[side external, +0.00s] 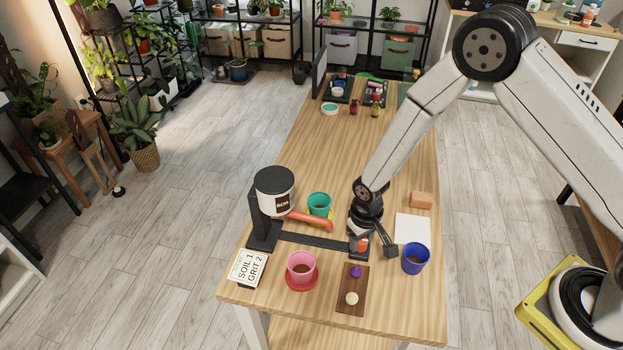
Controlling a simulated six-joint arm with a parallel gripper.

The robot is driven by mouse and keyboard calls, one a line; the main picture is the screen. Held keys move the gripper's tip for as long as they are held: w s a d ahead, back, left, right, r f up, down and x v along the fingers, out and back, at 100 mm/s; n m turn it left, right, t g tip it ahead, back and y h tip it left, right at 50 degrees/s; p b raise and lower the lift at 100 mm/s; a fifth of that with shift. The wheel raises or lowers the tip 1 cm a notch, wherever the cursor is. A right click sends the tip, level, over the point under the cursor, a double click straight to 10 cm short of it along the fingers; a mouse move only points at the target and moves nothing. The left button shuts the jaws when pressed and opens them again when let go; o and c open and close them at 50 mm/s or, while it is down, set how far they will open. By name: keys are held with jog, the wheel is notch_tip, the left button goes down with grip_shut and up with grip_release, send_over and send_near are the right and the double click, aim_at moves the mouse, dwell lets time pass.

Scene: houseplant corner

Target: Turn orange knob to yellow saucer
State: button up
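The orange knob (362,243) sits on a small dark post at the right end of a dark bar (312,240). The bar runs from a dispenser (275,190) with a white, labelled drum and black lid. An orange spout (309,220) reaches right from the dispenser, in front of a teal pot (319,203). A yellow saucer (331,213) shows only as a sliver beside that pot. My gripper (362,236) points down right over the knob. Its fingertips are small and partly hidden, so I cannot tell whether they grip the knob.
A pink pot (301,265) stands on a red saucer (302,283) at the front. A wooden board (351,283) holds a purple and a cream item. A blue pot (415,259), white sheet (412,228) and orange block (421,200) are to the right. The middle of the table (320,150) is clear.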

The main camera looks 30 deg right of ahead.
grip_shut()
jog(key=shift+n, duration=0.3)
jog(key=n, duration=0.9)
dwell(0.4)
jog(key=o, duration=0.6)
grip_release()
jog(key=shift+c, duration=0.2)
